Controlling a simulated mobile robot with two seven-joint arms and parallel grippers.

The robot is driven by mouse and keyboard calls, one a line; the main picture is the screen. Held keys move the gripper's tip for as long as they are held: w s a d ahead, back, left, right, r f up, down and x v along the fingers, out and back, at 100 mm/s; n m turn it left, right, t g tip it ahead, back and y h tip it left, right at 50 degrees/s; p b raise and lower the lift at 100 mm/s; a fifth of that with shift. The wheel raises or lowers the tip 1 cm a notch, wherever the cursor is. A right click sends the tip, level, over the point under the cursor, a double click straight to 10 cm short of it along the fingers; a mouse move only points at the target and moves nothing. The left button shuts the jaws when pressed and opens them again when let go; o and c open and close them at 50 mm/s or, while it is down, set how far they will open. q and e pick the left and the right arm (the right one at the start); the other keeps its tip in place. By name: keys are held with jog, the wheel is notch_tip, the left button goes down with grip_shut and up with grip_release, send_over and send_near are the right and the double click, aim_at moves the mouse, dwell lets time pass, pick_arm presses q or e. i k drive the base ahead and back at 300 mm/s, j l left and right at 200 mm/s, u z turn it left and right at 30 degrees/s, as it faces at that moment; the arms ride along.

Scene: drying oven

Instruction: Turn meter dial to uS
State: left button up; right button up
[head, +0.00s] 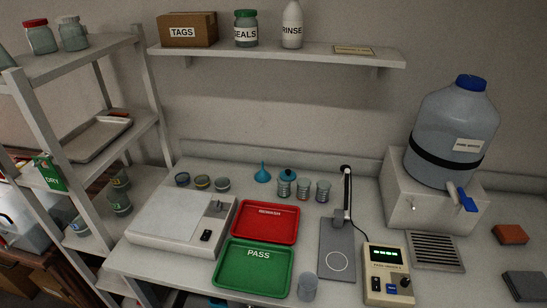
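The meter (387,261), a cream box with a lit green display (384,253), stands at the front right of the bench. Its dark round dial (405,282) is on the lower right of the front panel. A small dark switch (376,284) is at the panel's lower left. The dial's markings and pointer are too small to read, so I cannot tell its setting. Neither of my grippers shows in the head view.
A stand with an upright arm (337,251) and a grey cup (307,287) are left of the meter. Green PASS tray (254,280), red tray (268,232) and a white instrument (180,222) lie further left. A drain grate (436,249) and water jug (452,125) are right.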

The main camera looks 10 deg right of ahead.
aim_at(405, 282)
jog(key=z, duration=0.35)
jog(key=l+z, duration=0.15)
jog(key=z, duration=0.6)
